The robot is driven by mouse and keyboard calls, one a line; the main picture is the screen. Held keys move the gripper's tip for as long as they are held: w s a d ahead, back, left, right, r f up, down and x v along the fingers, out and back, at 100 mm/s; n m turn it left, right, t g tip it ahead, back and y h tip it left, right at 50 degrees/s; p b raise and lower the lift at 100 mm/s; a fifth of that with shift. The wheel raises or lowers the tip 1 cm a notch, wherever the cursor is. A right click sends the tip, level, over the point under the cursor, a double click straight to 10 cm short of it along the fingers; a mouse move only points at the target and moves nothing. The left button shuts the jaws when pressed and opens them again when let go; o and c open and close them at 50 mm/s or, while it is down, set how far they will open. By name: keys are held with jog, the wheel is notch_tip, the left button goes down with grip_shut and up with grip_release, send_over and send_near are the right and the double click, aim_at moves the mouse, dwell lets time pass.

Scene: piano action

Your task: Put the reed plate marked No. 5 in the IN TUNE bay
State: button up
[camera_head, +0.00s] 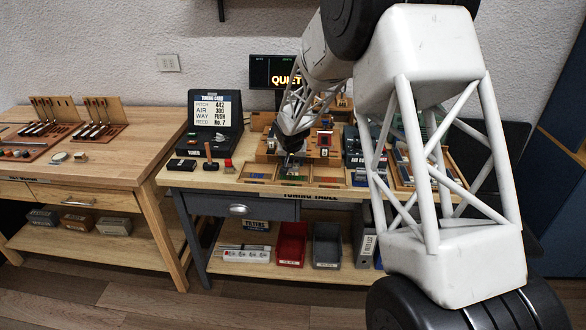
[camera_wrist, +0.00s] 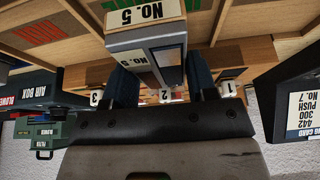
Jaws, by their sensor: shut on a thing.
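The reed plate marked No. 5 (camera_wrist: 145,55) is a grey block with a white "NO. 5" label, seen close up in the wrist view. My gripper (camera_wrist: 162,80) is shut on it, one dark finger on each side. In the head view my gripper (camera_head: 291,163) is over the front of the tuning table, just above the row of shallow wooden bays (camera_head: 312,175). A green label (camera_wrist: 155,6) shows beside the plate, and a red label (camera_wrist: 38,33) lies in the neighbouring bay. The bay wording is too small or covered to read. Whether the plate touches the bay floor I cannot tell.
A wooden stand (camera_head: 325,147) rises behind the bays. An air box (camera_head: 355,160) stands right of them, with a tray of plates (camera_head: 403,170) beyond. A tuning card (camera_head: 212,110) and a small hammer (camera_head: 209,157) are at left. A screen (camera_head: 276,73) reads "QUIET".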

aim_at(293, 163)
jog(key=shift+w, duration=0.1)
dwell(0.3)
jog(key=shift+f, duration=1.75)
jog(key=shift+f, duration=0.1)
jog(key=o, duration=1)
jog(key=shift+v, duration=6.1)
